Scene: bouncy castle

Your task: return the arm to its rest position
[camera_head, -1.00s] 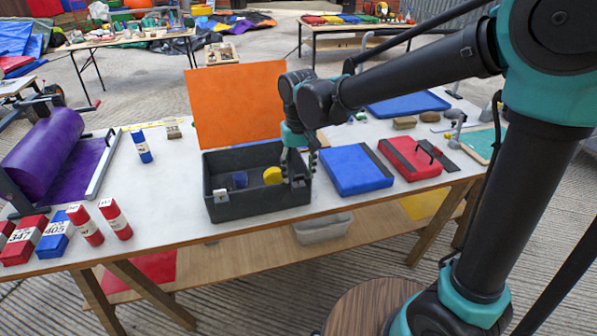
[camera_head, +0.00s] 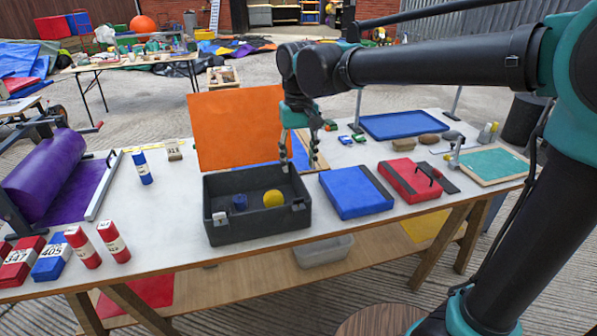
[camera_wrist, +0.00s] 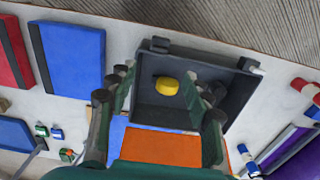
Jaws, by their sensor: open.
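My gripper (camera_head: 299,160) hangs open and empty above the right rear part of an open black box (camera_head: 260,231). The box's orange lid (camera_head: 237,130) stands raised behind it. Inside the box are a yellow round piece (camera_head: 273,198) and a small blue piece (camera_head: 239,202). In the wrist view my gripper's spread fingers (camera_wrist: 160,88) frame the box (camera_wrist: 165,117), with the yellow piece (camera_wrist: 166,86) between them in the picture and nothing held. The blue piece does not show there. My arm reaches in from the right, raised above the table.
On the white table (camera_head: 160,228), a blue case (camera_head: 352,196) and a red case (camera_head: 416,178) lie right of the box. A blue tray (camera_head: 402,125) is behind them. The space above the table is mostly open.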

